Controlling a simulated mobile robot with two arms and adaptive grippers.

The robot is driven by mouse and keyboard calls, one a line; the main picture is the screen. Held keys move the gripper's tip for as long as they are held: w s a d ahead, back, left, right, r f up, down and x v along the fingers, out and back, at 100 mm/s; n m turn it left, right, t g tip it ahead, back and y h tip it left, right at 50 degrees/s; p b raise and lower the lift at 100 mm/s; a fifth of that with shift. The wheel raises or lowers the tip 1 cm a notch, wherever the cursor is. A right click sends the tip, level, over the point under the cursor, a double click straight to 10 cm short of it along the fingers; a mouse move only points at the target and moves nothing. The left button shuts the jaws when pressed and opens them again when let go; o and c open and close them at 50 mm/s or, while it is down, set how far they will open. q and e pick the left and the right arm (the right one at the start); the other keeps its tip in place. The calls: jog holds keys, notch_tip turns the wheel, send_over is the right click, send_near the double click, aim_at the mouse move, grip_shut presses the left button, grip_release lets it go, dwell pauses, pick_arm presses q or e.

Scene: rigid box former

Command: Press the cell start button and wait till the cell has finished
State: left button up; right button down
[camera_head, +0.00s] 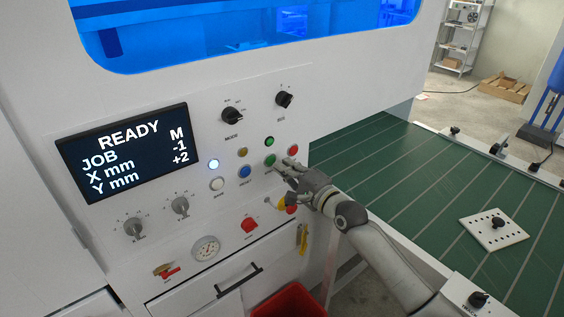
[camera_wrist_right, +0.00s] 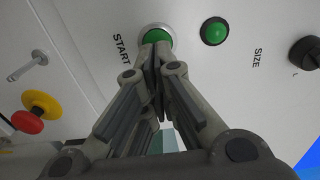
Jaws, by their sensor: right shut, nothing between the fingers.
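The green START button (camera_wrist_right: 157,34) with a silver ring is at the top of the right wrist view, its label beside it. In the head view the green button (camera_head: 270,160) is on the white control panel. My right gripper (camera_head: 280,168) is shut and empty, its fingertips at the button's lower right. In the wrist view its closed tips (camera_wrist_right: 156,46) overlap the button's lower edge; I cannot tell whether they touch it. The display (camera_head: 125,153) reads READY, JOB M, X mm -1, Y mm +2. My left gripper is not in view.
A green lamp (camera_wrist_right: 215,31) is beside START. A red button (camera_head: 293,150), a blue button (camera_head: 245,171) and a red emergency stop on yellow (camera_wrist_right: 40,112) are close by. A green conveyor table (camera_head: 400,165) with a perforated white plate (camera_head: 494,230) is at right.

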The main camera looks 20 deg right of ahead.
jog(key=shift+x, duration=0.95)
